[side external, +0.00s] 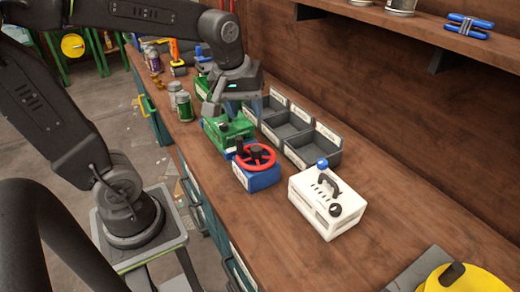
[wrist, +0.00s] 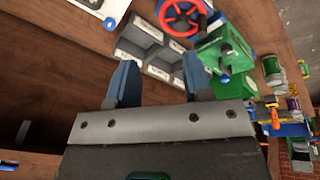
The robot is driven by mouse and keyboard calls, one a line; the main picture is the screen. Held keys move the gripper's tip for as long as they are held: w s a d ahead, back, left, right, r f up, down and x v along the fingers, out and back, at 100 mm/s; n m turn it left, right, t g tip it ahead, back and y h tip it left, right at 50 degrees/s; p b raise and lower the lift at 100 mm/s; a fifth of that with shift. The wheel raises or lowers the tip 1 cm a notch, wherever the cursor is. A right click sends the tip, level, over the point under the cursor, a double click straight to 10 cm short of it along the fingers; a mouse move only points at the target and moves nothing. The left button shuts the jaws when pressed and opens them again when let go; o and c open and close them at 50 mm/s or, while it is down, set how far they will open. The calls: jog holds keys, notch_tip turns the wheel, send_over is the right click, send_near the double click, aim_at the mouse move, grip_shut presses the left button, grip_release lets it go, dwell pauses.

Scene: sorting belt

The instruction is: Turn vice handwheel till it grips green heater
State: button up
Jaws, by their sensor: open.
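A red handwheel (side external: 255,155) with a dark knob sits on a blue block (side external: 262,180) on the bench. The red wheel also shows at the top of the wrist view (wrist: 183,17). A green block with dark knobs (side external: 229,132) stands right beside it, and this green body also shows in the wrist view (wrist: 226,48). I cannot tell whether this is the heater or part of the vice, or whether anything is gripped. My gripper (wrist: 160,72) is open and empty, above the bench just behind the green block, apart from the wheel.
Grey bins (side external: 313,150) stand in a row to the right of the green block. A white box with a black handle (side external: 327,205) stands nearer the camera. Green jars (side external: 184,107) stand at the left bench edge.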

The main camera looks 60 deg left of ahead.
aim_at(256, 148)
jog(key=shift+o, duration=1.2)
jog(key=w+a+f+n+g, duration=0.2)
jog(key=w+a+f+n, duration=0.4)
jog(key=n, duration=0.4)
jog(key=w+a, duration=0.1)
jog(key=a, duration=0.1)
jog(key=shift+w+a+f+n+g+h, duration=0.2)
jog(key=shift+w+a+n+g+h, duration=0.1)
jog(key=shift+a+g, duration=0.1)
jog(key=shift+n, duration=0.4)
jog(key=f, duration=1.4)
jog(key=shift+w+a+f, duration=0.15)
jog(key=shift+a, duration=0.1)
jog(key=c, duration=0.9)
